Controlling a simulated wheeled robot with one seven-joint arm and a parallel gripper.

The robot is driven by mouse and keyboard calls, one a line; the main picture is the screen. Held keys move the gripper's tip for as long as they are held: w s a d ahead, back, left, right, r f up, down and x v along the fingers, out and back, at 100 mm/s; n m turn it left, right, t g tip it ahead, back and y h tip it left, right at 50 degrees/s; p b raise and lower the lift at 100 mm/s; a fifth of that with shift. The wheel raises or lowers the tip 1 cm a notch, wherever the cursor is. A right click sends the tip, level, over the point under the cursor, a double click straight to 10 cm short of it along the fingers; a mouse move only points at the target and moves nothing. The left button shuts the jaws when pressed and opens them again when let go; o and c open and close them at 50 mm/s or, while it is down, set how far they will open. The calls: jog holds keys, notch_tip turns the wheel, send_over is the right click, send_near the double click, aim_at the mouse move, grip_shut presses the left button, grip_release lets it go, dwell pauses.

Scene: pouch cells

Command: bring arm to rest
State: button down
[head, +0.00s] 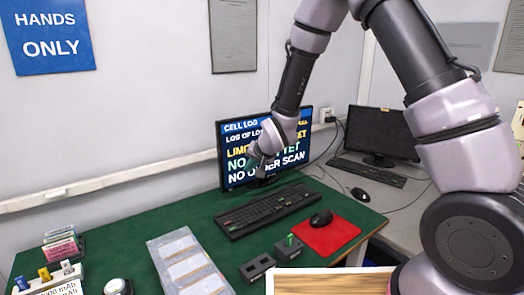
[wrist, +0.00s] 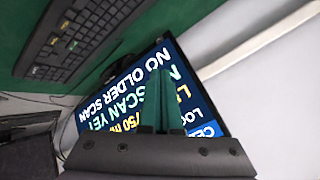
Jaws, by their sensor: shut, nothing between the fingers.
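My arm comes in from the upper right of the head view and bends down over the green table (head: 140,225). My gripper (head: 256,165) hangs in front of the lit monitor (head: 232,178), above the table's back part, and hides some of the screen. In the wrist view my gripper (wrist: 155,78) has its green fingers together with nothing between them. The monitor (wrist: 190,95) fills the space behind the fingers, its text tilted. Whether the fingers touch the screen cannot be told.
A black keyboard (head: 268,210) lies below the monitor. A black mouse (head: 321,218) sits on a red mat (head: 335,236). A clear tray of pouch cells (head: 162,262), dark blocks (head: 257,267) and a card rack (head: 62,246) stand nearer. A second monitor (head: 381,132) stands at the right.

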jog(key=s+d+r+m+h, duration=0.1)
jog(key=s+d+r, duration=0.1)
jog(key=d+r, duration=0.75)
jog(key=s+d+r+m+h, duration=0.1)
jog(key=s+d+r, duration=0.1)
jog(key=d+r, duration=0.75)
jog(key=s+d+r, duration=0.5)
jog(key=s, duration=0.5)
jog(key=s+d+r+h, duration=0.1)
jog(key=s+d+r, duration=0.4)
jog(key=s, duration=0.5)
jog(key=shift+d+r+m, duration=0.2)
jog(key=shift+d+m, duration=0.1)
jog(key=shift+d, duration=0.4)
